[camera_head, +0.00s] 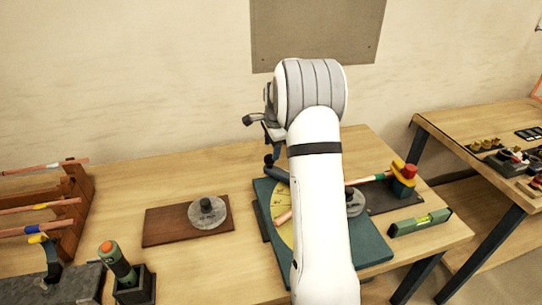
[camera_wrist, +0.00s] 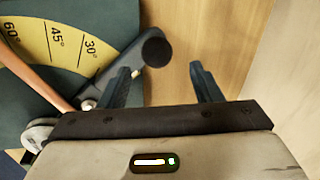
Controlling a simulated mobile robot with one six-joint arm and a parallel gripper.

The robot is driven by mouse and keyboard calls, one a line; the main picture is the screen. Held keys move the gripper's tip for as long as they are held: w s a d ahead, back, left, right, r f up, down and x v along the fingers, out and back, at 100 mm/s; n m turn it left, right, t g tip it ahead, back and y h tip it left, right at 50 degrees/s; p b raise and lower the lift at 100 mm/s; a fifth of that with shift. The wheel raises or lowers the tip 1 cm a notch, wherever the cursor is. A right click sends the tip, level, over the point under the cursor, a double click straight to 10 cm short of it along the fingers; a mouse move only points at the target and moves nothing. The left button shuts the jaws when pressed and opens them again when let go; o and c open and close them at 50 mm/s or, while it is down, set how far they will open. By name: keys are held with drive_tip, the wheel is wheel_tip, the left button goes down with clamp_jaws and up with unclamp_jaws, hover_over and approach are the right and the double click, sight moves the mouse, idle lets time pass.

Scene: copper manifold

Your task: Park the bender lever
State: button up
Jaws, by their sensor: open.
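The bender has a teal plate (camera_head: 368,250) with a yellow angle dial (camera_head: 281,201), partly hidden behind my arm. In the wrist view the dial (camera_wrist: 45,42) shows marks at 30°, 45° and 60°. The bender lever (camera_wrist: 123,66) is a dark bar ending in a round black knob (camera_wrist: 156,48), swung out just past the 30° mark. My gripper (camera_wrist: 163,80) is open and empty. Its left finger overlaps the lever bar in the picture, and the knob shows between and beyond the fingertips; contact cannot be told. In the head view the gripper (camera_head: 276,146) is above the lever's end (camera_head: 274,172).
A copper tube (camera_wrist: 35,75) lies across the bender. A brown board with a grey disc (camera_head: 207,212) lies to the left, a green level (camera_head: 420,222) to the right. A tube rack (camera_head: 75,195) and a green-handled tool in a holder (camera_head: 118,264) stand at far left.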

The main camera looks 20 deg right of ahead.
drive_tip(key=shift+s+r, duration=0.15)
drive_tip(key=shift+r, duration=0.6)
drive_tip(key=shift+s+r, duration=0.1)
drive_tip(key=shift+r, duration=0.6)
